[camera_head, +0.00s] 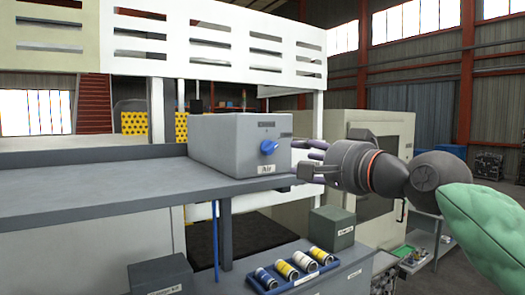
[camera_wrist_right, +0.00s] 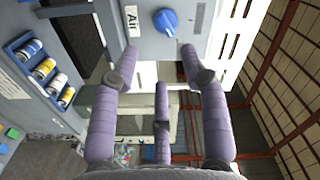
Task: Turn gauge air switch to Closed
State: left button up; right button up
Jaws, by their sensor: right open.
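The gauge air switch is a blue knob (camera_head: 268,147) on the front of a grey box (camera_head: 225,140), with an "Air" label (camera_head: 266,169) below it. The knob (camera_wrist_right: 165,21) also shows in the right wrist view, at the top and between the fingers. My right gripper (camera_head: 305,158) is just right of the box front, apart from the knob. In the wrist view its purple fingers (camera_wrist_right: 160,65) are spread with nothing between them. The wording of the small label above the knob is too small to read. My left gripper is not in view.
The box stands on a grey shelf (camera_head: 100,188). Below are a blue tray (camera_head: 295,279) of several cans, a green-grey box (camera_head: 331,228) and a dark box (camera_head: 160,275). A pale cabinet (camera_head: 376,160) stands behind my right gripper. The shelf left of the box is clear.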

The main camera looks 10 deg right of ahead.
aim_at(273, 151)
pick_arm(q)
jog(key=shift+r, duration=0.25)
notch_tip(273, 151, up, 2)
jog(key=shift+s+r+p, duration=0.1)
jog(key=shift+p, duration=1.15)
pick_arm(e)
jog(key=x, duration=0.9)
jog(key=shift+w+r, duration=0.15)
jog(key=shift+r, duration=0.05)
jog(key=shift+w+a+f, duration=0.1)
jog(key=shift+w+a, duration=0.1)
jog(key=shift+w, duration=0.2)
jog(key=shift+s, duration=0.1)
grip_shut()
